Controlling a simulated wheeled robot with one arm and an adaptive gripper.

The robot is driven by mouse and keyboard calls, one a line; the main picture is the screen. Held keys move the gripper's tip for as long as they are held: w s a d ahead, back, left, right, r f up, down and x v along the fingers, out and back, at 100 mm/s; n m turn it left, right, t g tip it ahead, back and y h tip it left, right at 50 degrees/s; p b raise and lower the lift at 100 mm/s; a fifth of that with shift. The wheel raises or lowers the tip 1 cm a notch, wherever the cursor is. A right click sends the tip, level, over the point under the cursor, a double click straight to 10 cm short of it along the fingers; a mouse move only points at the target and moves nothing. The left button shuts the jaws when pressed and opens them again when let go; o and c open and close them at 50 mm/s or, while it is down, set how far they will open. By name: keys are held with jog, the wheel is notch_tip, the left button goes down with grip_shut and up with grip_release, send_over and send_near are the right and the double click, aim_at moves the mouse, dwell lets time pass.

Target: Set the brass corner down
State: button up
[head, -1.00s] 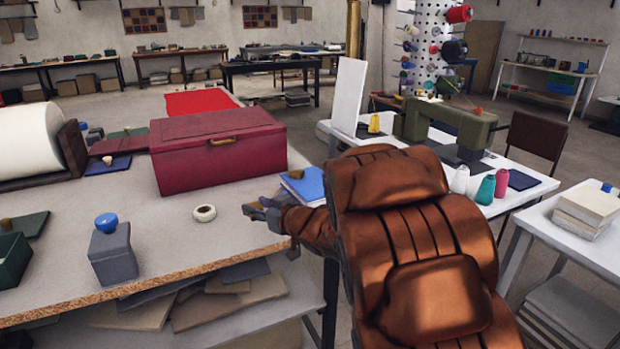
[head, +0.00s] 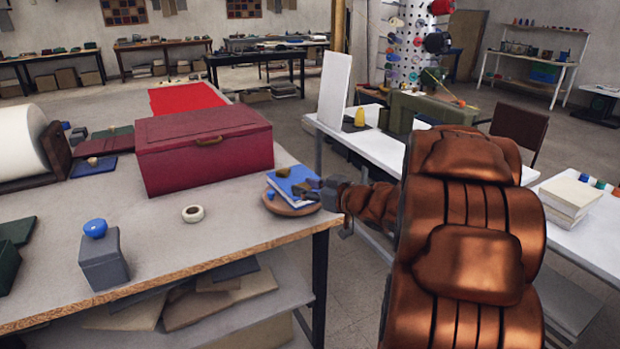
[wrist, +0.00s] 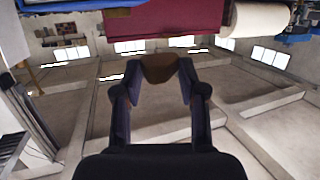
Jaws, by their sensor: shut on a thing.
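The brass corner (wrist: 159,68) is a small brown block between my fingertips in the wrist view. In the head view it shows as a small tan-brown piece (head: 283,172) in front of the blue book. My gripper (head: 304,186) is shut on it, at the right end of the workbench; both fingers show in the wrist view (wrist: 158,90). I cannot tell whether the brass corner touches the book.
A dark red box (head: 205,155) stands left of my gripper on the workbench (head: 165,245). A white ring (head: 193,213) and a grey block with a blue knob (head: 103,262) lie nearer. Bare bench lies between them. A white table (head: 365,145) stands to the right.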

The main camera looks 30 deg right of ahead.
jog(key=w+d, duration=0.2)
jog(key=w, duration=0.1)
jog(key=w+d+p, duration=0.1)
jog(key=w+d, duration=0.2)
jog(key=w+d+f+p, duration=0.1)
jog(key=w+d, duration=0.2)
jog(key=shift+w+d, duration=0.1)
jog(key=shift+w, duration=0.25)
jog(key=shift+w+d+f, duration=0.15)
jog(key=shift+w+f, duration=0.05)
jog(key=shift+f+p, duration=0.3)
jog(key=shift+f, duration=1.35)
jog(key=shift+f, duration=0.15)
jog(key=o, duration=0.9)
jog(key=shift+s+r, duration=0.1)
jog(key=shift+r, duration=0.1)
jog(key=b+v, duration=0.1)
jog(key=v, duration=1.1)
